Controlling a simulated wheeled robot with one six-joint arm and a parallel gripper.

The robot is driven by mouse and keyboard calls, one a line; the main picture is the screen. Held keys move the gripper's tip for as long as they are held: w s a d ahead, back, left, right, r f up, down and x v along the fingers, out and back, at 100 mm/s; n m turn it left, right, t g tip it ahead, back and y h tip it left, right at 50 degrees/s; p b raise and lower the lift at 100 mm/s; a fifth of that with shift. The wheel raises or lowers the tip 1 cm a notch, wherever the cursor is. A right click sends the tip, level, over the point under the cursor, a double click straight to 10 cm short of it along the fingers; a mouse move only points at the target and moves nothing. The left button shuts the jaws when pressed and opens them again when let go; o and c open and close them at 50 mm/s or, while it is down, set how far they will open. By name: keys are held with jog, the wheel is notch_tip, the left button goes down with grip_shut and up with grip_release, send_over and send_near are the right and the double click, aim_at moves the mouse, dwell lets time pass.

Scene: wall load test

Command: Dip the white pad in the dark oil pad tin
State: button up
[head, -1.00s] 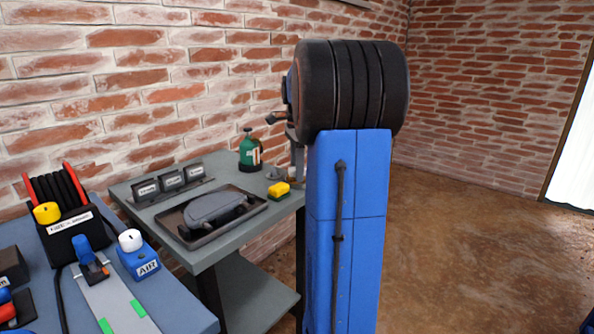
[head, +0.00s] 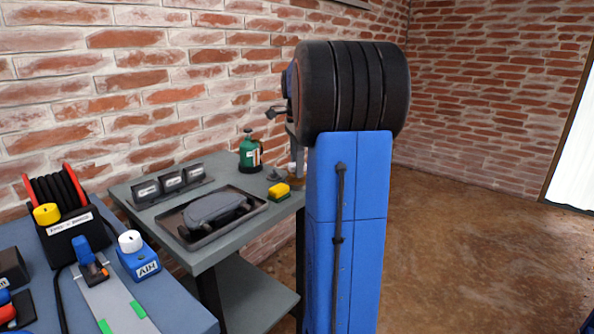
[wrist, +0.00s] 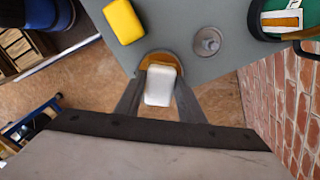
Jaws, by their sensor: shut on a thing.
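The white pad (wrist: 160,86) is between the fingers of my gripper (wrist: 159,78), which is shut on it, in the wrist view. Just beyond the pad is a round tin with an orange-brown rim (wrist: 156,57), at the edge of the grey table. The pad covers part of the tin, so I cannot tell whether they touch or whether the tin holds dark oil. In the head view my gripper is mostly hidden behind my column and arm, above the table's right end.
A yellow sponge (head: 281,191), a small grey metal piece (wrist: 207,40) and a green bottle (head: 250,151) stand near the tin. A black tray with a grey part (head: 213,209) and a labelled three-part holder (head: 171,183) fill the grey table's left. A brick wall is behind.

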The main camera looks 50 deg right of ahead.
jog(key=shift+r, duration=2.45)
